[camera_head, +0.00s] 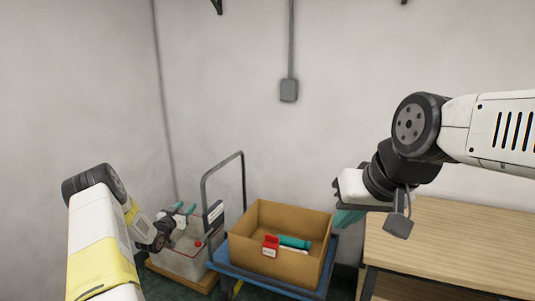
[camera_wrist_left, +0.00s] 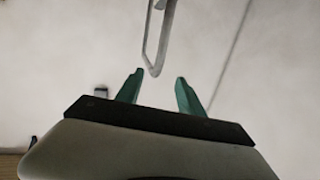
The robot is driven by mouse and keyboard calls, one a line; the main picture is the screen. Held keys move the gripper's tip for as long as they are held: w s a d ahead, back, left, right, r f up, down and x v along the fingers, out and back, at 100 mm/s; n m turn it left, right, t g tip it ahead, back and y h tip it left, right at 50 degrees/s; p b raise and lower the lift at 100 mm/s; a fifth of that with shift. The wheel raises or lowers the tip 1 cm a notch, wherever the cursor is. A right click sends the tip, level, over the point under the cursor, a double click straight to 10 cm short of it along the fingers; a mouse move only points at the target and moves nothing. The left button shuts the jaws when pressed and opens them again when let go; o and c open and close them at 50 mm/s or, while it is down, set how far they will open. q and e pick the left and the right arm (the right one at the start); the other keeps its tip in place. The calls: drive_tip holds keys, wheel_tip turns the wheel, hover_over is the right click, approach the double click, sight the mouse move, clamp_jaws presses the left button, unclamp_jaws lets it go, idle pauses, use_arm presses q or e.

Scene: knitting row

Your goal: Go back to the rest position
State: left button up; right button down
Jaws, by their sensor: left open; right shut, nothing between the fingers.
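My left gripper (camera_head: 184,208) has teal fingers and hangs in the air in front of the left wall, at or above the clear bin in the head view. In the left wrist view its fingers (camera_wrist_left: 157,85) stand apart with nothing between them. My right gripper (camera_head: 347,218) is at the right, between the cardboard box and the wooden table in the picture. Its teal fingers point down and left, partly hidden by its own body, and it holds nothing that I can see.
An open cardboard box (camera_head: 248,247) sits on a blue cart (camera_head: 285,287) with a grey handle (camera_head: 204,190). A teal item (camera_head: 294,242) and a red-and-white item (camera_head: 270,246) are in it. A clear bin (camera_head: 180,262) is left; a wooden table (camera_head: 450,245) is right.

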use_arm(q)
wheel_tip(320, 180, up, 9)
drive_tip(key=d+g+y, duration=0.1)
drive_tip(key=d, duration=0.1)
drive_tip(key=s+d+r+n+g+y, duration=0.1)
drive_tip(key=s+d+r+g, duration=0.15)
drive_tip(key=s+r, duration=0.5)
drive_tip(key=s+d+r+g+y, duration=0.15)
drive_tip(key=s+d+r, duration=0.3)
drive_tip(key=r, duration=0.65)
drive_tip(key=s+d+r+g, duration=0.1)
drive_tip(key=s+d, duration=0.2)
drive_tip(key=s, duration=0.9)
drive_tip(key=s+d+g+h, duration=0.1)
drive_tip(key=s+d, duration=0.3)
drive_tip(key=s, duration=0.9)
drive_tip(key=s+d+r+n+g+h, duration=0.1)
drive_tip(key=s+d+g, duration=0.2)
drive_tip(key=s, duration=0.9)
drive_tip(key=shift+s+d+r, duration=0.3)
drive_tip(key=shift+s+d, duration=0.05)
drive_tip(key=shift+d, duration=0.3)
drive_tip(key=shift+h, duration=0.25)
drive_tip(key=shift+c, duration=0.5)
